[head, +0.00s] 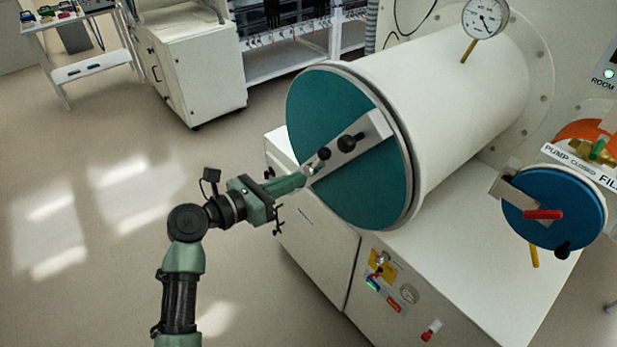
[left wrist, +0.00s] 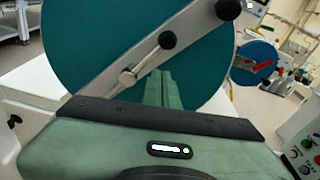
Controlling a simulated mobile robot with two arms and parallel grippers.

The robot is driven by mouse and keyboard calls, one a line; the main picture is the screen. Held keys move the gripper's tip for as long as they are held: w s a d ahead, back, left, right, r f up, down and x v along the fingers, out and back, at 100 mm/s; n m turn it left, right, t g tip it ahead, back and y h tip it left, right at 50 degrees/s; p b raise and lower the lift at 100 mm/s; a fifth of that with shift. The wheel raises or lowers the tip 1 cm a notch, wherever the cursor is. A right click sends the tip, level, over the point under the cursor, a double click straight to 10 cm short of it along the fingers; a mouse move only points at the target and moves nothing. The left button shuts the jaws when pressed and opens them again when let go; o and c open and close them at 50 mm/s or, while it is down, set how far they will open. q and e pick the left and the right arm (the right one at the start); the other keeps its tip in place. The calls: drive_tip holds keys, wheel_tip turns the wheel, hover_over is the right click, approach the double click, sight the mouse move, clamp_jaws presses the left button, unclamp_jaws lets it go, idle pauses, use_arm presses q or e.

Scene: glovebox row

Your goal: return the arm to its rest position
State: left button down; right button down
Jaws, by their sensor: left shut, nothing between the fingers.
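My left arm comes in from the lower left in the head view. Its green gripper (head: 302,179) is shut with nothing in it, its tip close in front of the large teal round door (head: 370,193). The tip is near the lower left end of the metal bar (head: 365,140) across the door, which carries a black knob (head: 346,143). I cannot tell whether the tip touches the bar. In the left wrist view the shut fingers (left wrist: 158,88) point at the teal door (left wrist: 75,45), below the bar (left wrist: 195,32). My right gripper is not in view.
The white cylinder (head: 465,85) behind the door has a pressure gauge (head: 484,17). A smaller blue door (head: 565,225) with a red handle is to the right. White cabinets (head: 310,230) stand below. Open floor (head: 90,240) lies to the left, with a trolley (head: 90,68) at the back.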

use_arm(q)
drive_tip(key=shift+s+a+r, duration=0.1)
drive_tip(key=shift+s+a, duration=0.3)
drive_tip(key=shift+a, duration=0.1)
